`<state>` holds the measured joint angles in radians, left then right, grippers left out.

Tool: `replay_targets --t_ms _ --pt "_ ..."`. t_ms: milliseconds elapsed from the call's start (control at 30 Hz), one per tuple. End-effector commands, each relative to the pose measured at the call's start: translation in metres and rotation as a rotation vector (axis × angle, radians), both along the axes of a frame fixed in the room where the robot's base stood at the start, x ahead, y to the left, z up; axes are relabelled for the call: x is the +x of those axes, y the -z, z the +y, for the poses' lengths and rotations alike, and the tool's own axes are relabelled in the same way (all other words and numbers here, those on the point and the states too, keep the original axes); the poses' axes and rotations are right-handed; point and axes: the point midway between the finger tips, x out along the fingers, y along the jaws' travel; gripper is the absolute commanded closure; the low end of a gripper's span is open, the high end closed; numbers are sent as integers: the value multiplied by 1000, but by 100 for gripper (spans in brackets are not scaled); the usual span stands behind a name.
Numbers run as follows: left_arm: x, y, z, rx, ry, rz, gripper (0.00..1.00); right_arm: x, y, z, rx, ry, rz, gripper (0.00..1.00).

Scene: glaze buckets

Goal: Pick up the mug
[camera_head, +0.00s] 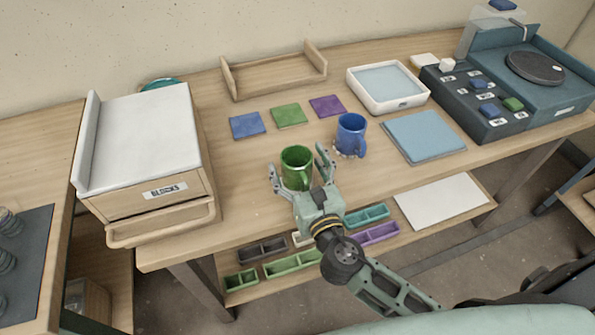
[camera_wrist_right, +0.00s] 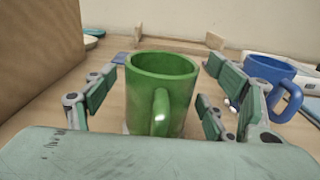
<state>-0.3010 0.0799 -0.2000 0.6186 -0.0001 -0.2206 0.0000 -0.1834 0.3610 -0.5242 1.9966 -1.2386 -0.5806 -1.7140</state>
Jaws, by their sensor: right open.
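A green mug (camera_head: 296,160) stands upright on the wooden table near its front edge. A blue mug (camera_head: 350,134) stands behind and to its right. My right gripper (camera_head: 299,168) is open, with one finger on each side of the green mug. In the right wrist view the green mug (camera_wrist_right: 160,92) sits between the open fingers (camera_wrist_right: 158,100), its handle facing the camera. Gaps show between the fingers and the mug. The blue mug (camera_wrist_right: 268,82) shows behind the right finger. My left gripper is not in view.
A box labelled BLOCKS (camera_head: 150,192) stands to the left. Blue (camera_head: 247,125), green (camera_head: 289,115) and purple (camera_head: 326,105) tiles lie behind the mugs. A white-rimmed tray (camera_head: 387,106), a light blue pad (camera_head: 424,136) and a dark button panel (camera_head: 474,108) are to the right.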

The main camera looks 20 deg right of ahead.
Motion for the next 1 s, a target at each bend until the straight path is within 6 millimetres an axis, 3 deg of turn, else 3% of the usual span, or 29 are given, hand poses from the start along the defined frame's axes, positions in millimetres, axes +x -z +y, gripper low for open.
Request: replay_targets --t_ms 67,767,1000 --pt "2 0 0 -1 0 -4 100 0 0 0 0 0 0 24" --pt "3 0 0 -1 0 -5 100 0 -1 0 -1 0 -2 86" --pt "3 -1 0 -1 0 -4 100 0 -3 0 0 0 -3 87"
